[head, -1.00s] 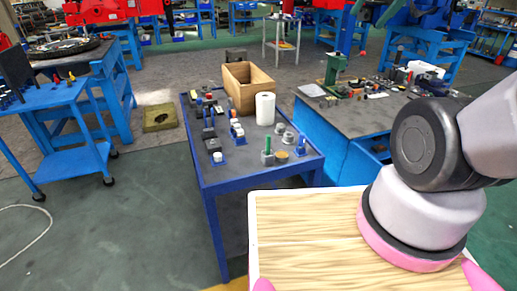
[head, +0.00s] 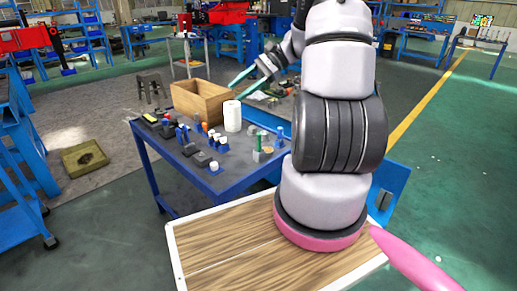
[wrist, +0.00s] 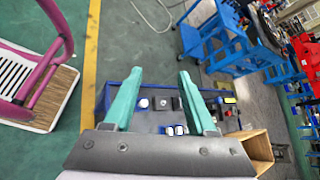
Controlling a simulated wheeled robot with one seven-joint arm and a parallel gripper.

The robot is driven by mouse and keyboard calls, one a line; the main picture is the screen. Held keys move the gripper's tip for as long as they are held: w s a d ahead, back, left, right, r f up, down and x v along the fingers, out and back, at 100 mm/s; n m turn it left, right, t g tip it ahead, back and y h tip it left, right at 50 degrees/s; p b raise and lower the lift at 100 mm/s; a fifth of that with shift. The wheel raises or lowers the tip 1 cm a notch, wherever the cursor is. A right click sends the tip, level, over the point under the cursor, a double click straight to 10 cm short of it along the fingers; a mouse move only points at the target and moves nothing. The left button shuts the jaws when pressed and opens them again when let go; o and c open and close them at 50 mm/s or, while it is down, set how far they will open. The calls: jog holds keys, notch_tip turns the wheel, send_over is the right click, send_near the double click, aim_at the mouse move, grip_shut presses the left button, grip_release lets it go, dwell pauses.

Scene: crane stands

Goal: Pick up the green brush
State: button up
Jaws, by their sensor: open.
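A small upright green thing (head: 258,141), which looks like the green brush, stands in a grey holder at the near right part of the blue-framed table (head: 222,183) in the head view. It is too small to make out bristles. I cannot make it out in the wrist view. My gripper (head: 234,92) has teal fingers and is raised above the far side of the table, beyond and above the green thing. In the wrist view my gripper (wrist: 161,75) is open, with nothing between its fingers.
A wooden box (head: 200,101) and a white roll (head: 232,116) stand on the table. Several small tools and blocks crowd its top, including a blue upright item (head: 279,137). A stool (head: 151,87) and blue workbenches stand beyond.

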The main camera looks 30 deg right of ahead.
jog(key=w+d+f+m+t+y, duration=0.35)
jog(key=d+f+m+t, duration=0.35)
jog(key=f, duration=0.6)
jog(key=m+t+h, duration=0.5)
jog(key=m+t, duration=0.1)
jog(key=m, duration=0.3)
send_near(259, 147)
jog(key=w+a+r, duration=0.1)
jog(key=w+r, duration=0.1)
jog(key=w, duration=0.2)
jog(key=shift+y, duration=0.25)
jog(key=x, duration=0.9)
jog(key=shift+w+a+r, duration=0.1)
jog(key=shift+a+r, duration=0.15)
jog(key=shift+a, duration=0.15)
grip_shut()
